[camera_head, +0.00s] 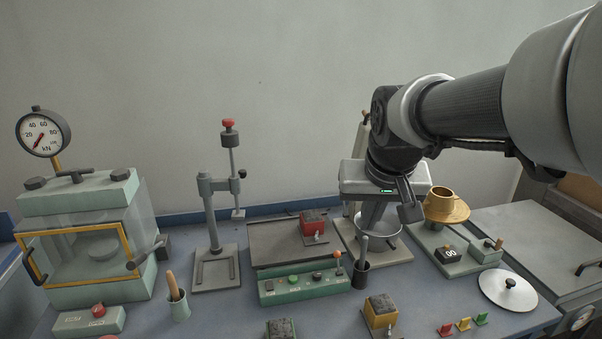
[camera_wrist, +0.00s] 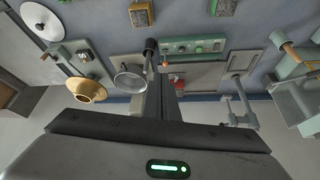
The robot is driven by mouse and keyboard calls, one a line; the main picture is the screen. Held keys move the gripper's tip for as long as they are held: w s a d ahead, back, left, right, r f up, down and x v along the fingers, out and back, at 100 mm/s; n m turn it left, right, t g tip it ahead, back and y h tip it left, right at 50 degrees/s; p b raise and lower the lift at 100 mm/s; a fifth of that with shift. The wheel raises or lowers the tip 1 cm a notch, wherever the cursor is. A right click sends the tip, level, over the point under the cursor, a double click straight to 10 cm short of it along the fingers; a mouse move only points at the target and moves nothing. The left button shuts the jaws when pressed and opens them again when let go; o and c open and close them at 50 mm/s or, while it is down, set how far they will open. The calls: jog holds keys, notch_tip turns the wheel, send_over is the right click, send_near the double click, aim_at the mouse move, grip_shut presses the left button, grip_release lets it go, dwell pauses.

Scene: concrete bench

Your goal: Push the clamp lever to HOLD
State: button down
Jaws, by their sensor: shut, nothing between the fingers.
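A green control box (camera_head: 303,288) stands mid-bench with several round buttons on top. A short upright lever with an orange-red knob (camera_head: 338,255) stands at its right end; I see no readable HOLD mark, so I cannot be sure it is the clamp lever. In the wrist view the box (camera_wrist: 205,46) lies at the top, and the lever's knob (camera_wrist: 164,61) shows near the fingertips. My gripper (camera_head: 368,226) points down, shut and empty, above and right of the lever in the head view. Its fingers also show in the wrist view (camera_wrist: 168,78). I cannot tell any contact.
A black cup (camera_head: 360,275) with a grey rod stands just right of the box. A pale bowl (camera_head: 378,246) is behind my fingers. A grey plate (camera_head: 275,245) bears a red block (camera_head: 313,223). A stand (camera_head: 212,225) is left, and a block (camera_head: 380,309) in front.

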jog(key=w+f+b, duration=0.1)
jog(key=w+f, duration=0.4)
jog(key=w, duration=0.5)
jog(key=b, duration=0.1)
send_over(338, 262)
jog(key=w, duration=0.2)
notch_tip(338, 262, down, 8)
jog(key=shift+w+d+m, duration=0.1)
jog(key=shift+d+m, duration=0.05)
jog(key=shift+m, duration=0.25)
jog(key=b+x, duration=0.1)
jog(key=x, duration=0.9)
jog(key=shift+f+b, duration=0.3)
jog(key=s, duration=0.3)
jog(key=shift+s+r, duration=0.1)
jog(key=shift+s, duration=0.15)
jog(key=shift+s+a, duration=0.25)
jog(key=shift+s, duration=0.1)
jog(key=shift+b, duration=0.5)
